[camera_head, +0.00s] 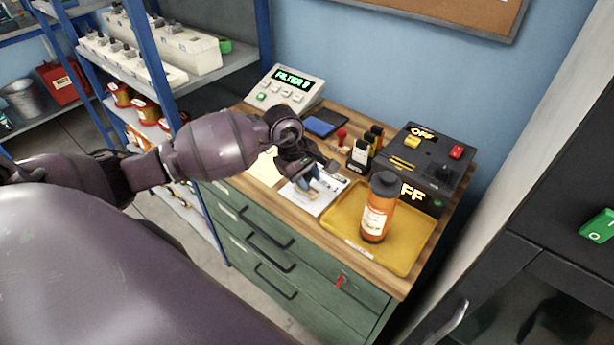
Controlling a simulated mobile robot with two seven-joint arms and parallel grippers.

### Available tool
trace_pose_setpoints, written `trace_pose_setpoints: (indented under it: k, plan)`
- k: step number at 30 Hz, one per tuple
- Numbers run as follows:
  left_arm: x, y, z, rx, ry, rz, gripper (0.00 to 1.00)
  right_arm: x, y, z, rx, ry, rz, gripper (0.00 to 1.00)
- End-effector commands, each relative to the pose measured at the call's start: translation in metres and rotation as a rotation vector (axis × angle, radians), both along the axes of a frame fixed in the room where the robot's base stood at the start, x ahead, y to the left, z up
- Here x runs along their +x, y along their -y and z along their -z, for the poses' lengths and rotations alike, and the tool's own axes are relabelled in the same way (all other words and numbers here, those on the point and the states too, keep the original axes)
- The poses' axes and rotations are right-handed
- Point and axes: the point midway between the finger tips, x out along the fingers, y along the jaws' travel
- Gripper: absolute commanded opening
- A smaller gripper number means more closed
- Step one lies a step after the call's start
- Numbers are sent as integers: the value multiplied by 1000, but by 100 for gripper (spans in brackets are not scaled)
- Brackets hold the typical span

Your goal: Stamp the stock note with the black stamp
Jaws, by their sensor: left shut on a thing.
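My left gripper (308,180) points down over a white paper sheet (326,198) on the wooden bench top. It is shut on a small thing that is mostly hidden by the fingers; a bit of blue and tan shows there. I cannot tell if it is the black stamp or if it touches the paper. A dark blue pad (325,122) lies behind the gripper. A small red-topped thing (342,136) stands right of the pad. Black and white upright things (360,153) stand beside it. My right gripper is not in view.
An orange bottle (377,210) with a dark cap stands on a yellow tray (410,249) at the right. A black box (425,160) with lit displays is behind it. A display unit (287,88) stands at the back left. A yellow paper (265,168) lies left of the gripper.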

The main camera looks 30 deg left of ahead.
Motion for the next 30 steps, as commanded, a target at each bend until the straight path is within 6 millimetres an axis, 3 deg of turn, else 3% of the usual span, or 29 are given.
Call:
trace_pose_setpoints:
  k: [30]
  plan:
    - [2,0,-65,-1,6,0,16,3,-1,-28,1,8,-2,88]
